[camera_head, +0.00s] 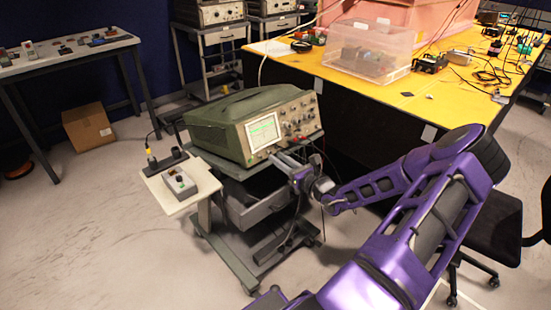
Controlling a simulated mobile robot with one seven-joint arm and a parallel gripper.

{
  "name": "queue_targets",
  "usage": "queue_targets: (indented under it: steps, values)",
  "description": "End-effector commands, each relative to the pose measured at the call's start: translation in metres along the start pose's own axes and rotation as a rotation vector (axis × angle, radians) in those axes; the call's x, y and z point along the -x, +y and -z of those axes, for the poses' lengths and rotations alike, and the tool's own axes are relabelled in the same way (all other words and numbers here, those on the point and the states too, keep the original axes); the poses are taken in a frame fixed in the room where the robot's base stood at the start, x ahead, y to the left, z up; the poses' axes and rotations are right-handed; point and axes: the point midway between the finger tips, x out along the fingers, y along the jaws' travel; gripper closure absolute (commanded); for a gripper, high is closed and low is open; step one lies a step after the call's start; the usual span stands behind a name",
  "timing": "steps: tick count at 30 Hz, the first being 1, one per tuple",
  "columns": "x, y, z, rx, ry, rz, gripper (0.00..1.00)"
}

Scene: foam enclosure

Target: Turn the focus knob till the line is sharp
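A green oscilloscope (213,118) stands on a grey cart, with its front panel facing right and toward me. Its lit screen (263,133) shows a pale green display; the line is too small to judge for sharpness. Several knobs (296,125) sit on the panel to the right of the screen. I cannot tell which knob is the focus knob. My purple arm reaches in from the lower right. My gripper (284,160) is just in front of the panel's lower edge, below the screen. Its fingertips are small here, and I cannot tell whether they touch anything.
The cart has an open drawer (262,207) below my gripper. A side shelf (178,194) at left holds a small grey box (180,184). A yellow workbench (400,96) with a clear bin (368,52) stands behind my arm. A black chair (490,225) is at right.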

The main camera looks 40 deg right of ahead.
Motion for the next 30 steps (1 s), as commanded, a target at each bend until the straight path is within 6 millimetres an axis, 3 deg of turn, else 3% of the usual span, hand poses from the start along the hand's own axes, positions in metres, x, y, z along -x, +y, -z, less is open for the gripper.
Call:
queue_targets:
  steps: [6, 15, 21, 30]
  values:
    - [-0.019, 0.0, 0.001, -0.001, 0.0, 0.0, 0.71]
    - [-0.021, 0.0, 0.0, 0.0, 0.001, 0.001, 0.71]
    - [-0.021, 0.0, 0.0, 0.0, 0.001, 0.0, 1.0]
    - [-0.021, 0.0, 0.0, -0.003, 0.001, 0.001, 1.0]
